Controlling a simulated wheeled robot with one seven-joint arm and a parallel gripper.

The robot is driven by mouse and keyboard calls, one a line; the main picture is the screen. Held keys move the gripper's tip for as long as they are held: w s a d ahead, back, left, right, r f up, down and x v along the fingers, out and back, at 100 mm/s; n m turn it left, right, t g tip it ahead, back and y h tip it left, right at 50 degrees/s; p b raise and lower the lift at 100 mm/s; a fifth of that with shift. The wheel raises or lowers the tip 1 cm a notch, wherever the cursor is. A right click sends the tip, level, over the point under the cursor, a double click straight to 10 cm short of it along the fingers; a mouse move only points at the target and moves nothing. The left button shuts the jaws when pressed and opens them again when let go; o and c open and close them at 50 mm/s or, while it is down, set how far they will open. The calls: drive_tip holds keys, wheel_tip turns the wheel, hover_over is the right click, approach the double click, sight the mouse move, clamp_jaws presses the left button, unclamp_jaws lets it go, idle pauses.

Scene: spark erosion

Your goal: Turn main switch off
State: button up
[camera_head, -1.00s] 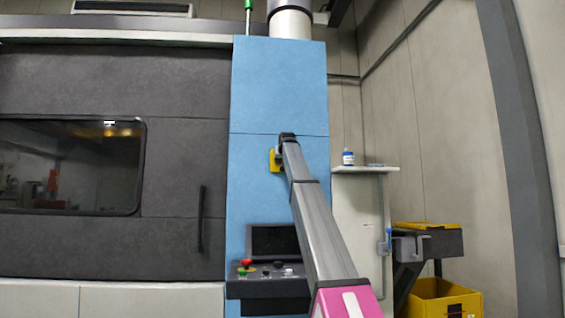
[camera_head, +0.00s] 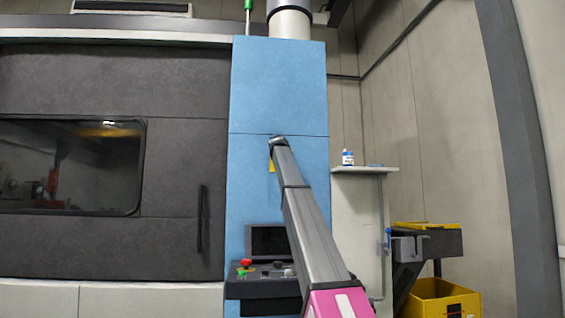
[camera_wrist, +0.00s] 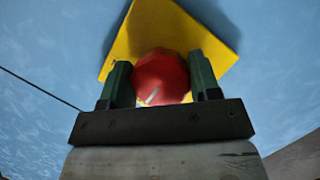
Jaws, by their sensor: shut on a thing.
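The main switch is a red knob (camera_wrist: 160,77) on a yellow plate (camera_wrist: 152,30) fixed to the blue cabinet panel. In the wrist view the plate looks tilted, and the knob carries a pale mark near its lower edge. My gripper (camera_wrist: 163,82) has its two green fingers on either side of the red knob and is shut on it. In the head view only a sliver of the yellow plate (camera_head: 271,165) shows; my arm hides the knob and my fingers.
A control console (camera_head: 266,279) with red and green buttons and a dark screen sits below on the cabinet. A black machine door with a handle (camera_head: 202,220) is to the left. A shelf with a small bottle (camera_head: 347,157) and a yellow bin (camera_head: 444,299) are to the right.

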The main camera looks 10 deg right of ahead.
idle(0.4)
drive_tip(key=o, duration=0.9)
drive_tip(key=v, duration=1.1)
drive_tip(key=shift+f, duration=0.1)
